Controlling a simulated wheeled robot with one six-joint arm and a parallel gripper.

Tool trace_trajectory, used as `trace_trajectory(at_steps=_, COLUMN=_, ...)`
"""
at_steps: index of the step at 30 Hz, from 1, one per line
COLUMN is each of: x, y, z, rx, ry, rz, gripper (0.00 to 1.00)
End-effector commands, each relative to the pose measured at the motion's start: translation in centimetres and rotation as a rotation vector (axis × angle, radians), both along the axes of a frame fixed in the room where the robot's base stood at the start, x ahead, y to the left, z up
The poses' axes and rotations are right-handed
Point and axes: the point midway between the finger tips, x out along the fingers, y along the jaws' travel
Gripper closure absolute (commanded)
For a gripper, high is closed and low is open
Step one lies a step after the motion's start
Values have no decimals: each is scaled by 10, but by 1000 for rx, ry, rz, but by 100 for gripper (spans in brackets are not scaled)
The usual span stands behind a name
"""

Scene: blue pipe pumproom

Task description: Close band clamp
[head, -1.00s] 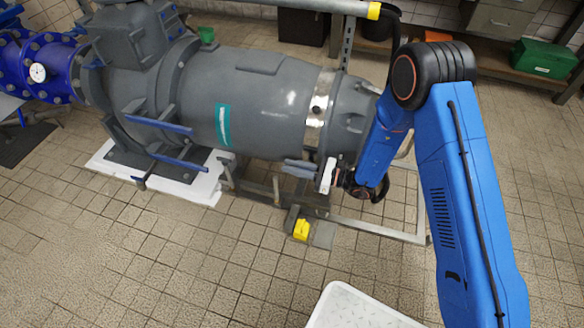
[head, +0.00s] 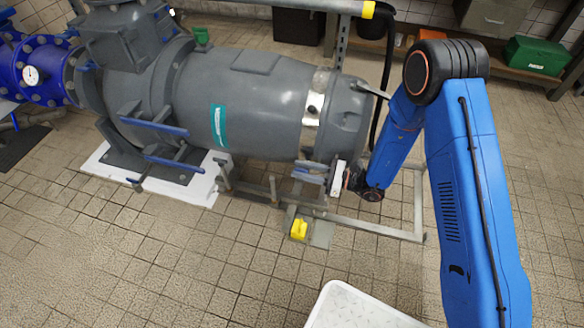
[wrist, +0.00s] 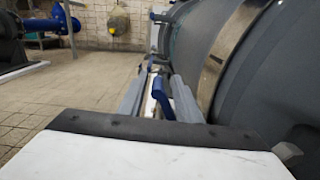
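The band clamp (head: 314,105) is a shiny silver band around the right part of the large grey pump body. It also shows as a curved metal strip in the wrist view (wrist: 229,50). My gripper (head: 306,175) is low beside the underside of the pump, just below the band. Its grey fingers point left, away from its white body. In the wrist view my gripper (wrist: 157,82) has its fingers apart, with a blue lever (wrist: 161,97) between them. I cannot tell whether they touch the lever. The band's underside is hidden.
The pump (head: 250,110) rests on a metal frame (head: 375,228) above a tiled floor. A yellow block (head: 299,229) lies below the gripper. Blue bars (head: 172,162) stick out at the pump's left base. The floor in front is mostly clear.

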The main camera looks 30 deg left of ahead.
Motion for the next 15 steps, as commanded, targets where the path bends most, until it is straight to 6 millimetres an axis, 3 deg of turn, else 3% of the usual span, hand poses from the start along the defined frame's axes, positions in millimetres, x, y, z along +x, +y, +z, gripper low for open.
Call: trace_trajectory(at_steps=15, x=23, y=-92, z=0, rx=-2, ry=2, rz=-4, gripper=69)
